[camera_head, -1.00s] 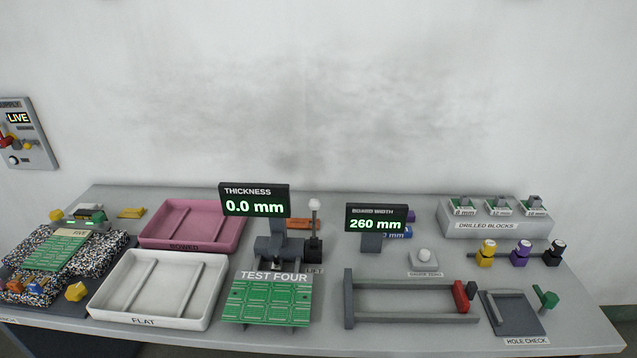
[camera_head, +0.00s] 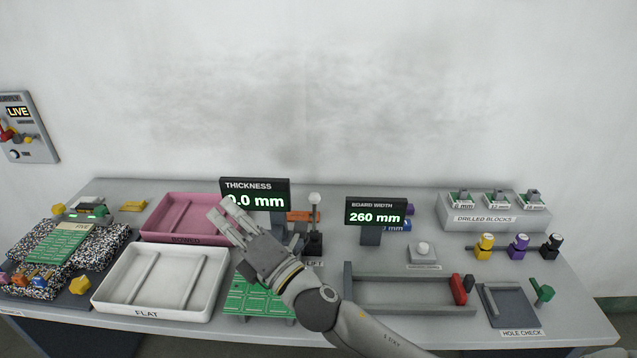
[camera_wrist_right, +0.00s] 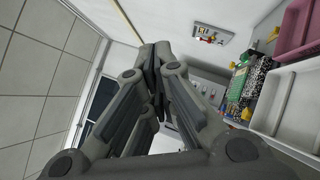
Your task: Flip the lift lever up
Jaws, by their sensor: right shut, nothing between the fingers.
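The lift lever (camera_head: 315,222) is a dark post with a pale round knob on a black base, standing upright just right of the thickness display. Its LIFT label (camera_head: 314,264) is at the base. My right gripper (camera_head: 226,213) is shut and empty, in front of the thickness display (camera_head: 254,195) and left of the lever, apart from it. It partly covers the display and the gauge below it. In the right wrist view the closed fingers (camera_wrist_right: 157,55) fill the middle, and the lever does not show. My left gripper is not in view.
A pink tray (camera_head: 150,235) and a white FLAT tray (camera_head: 215,310) lie to the left. A green board (camera_head: 245,303) lies under my right forearm. The board width display (camera_head: 375,205) and a grey frame (camera_head: 410,308) are to the right. The wall stands behind.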

